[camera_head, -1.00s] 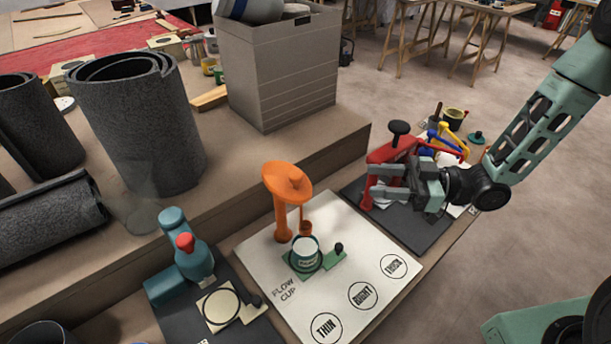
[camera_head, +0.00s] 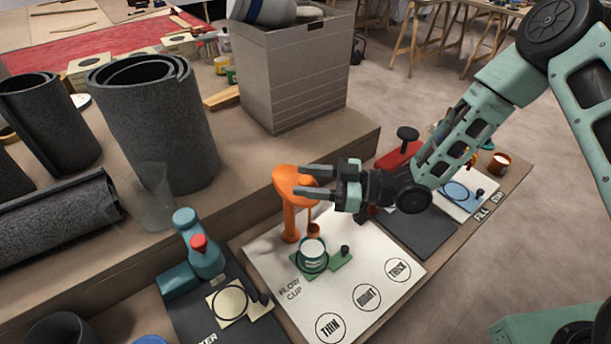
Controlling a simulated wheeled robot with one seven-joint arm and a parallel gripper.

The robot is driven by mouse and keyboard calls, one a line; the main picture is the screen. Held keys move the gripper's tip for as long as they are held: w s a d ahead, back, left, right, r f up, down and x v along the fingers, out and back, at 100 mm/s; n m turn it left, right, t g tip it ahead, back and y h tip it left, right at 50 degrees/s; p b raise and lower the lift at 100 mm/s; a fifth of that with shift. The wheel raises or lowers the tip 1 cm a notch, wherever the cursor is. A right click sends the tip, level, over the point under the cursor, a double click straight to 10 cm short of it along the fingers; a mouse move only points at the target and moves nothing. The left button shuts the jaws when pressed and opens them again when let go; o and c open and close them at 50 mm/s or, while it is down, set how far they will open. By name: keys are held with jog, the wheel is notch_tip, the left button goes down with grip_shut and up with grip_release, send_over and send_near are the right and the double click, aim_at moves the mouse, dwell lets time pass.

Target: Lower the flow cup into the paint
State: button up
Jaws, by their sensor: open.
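The orange flow cup stand (camera_head: 290,210) rises from a white board (camera_head: 375,255) marked FLOW CUP, THIN, RIGHT and THICK. The small orange flow cup (camera_head: 314,230) hangs from the stand just above and behind a paint pot (camera_head: 313,248). The pot sits upright in a green holder (camera_head: 335,262) with a dark knob. My gripper (camera_head: 318,184) is open, its fingers pointing left at the stand's orange top. The fingers overlap the top's right side in the picture; I cannot tell whether they touch it. They partly hide the top's knob.
A teal machine with a red knob (camera_head: 199,243) stands left of the board. Grey rolls (camera_head: 160,125) and a large grey bin (camera_head: 290,75) stand on the raised ledge behind.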

jog(key=shift+a, duration=0.45)
grip_shut()
notch_tip(320, 180, down, 12)
jog(key=b, duration=0.9)
jog(key=shift+r, duration=0.25)
jog(key=shift+d, duration=0.1)
jog(key=shift+c, duration=0.7)
grip_release()
jog(key=shift+f, duration=0.1)
jog(key=shift+o, duration=0.7)
jog(key=shift+r, duration=0.2)
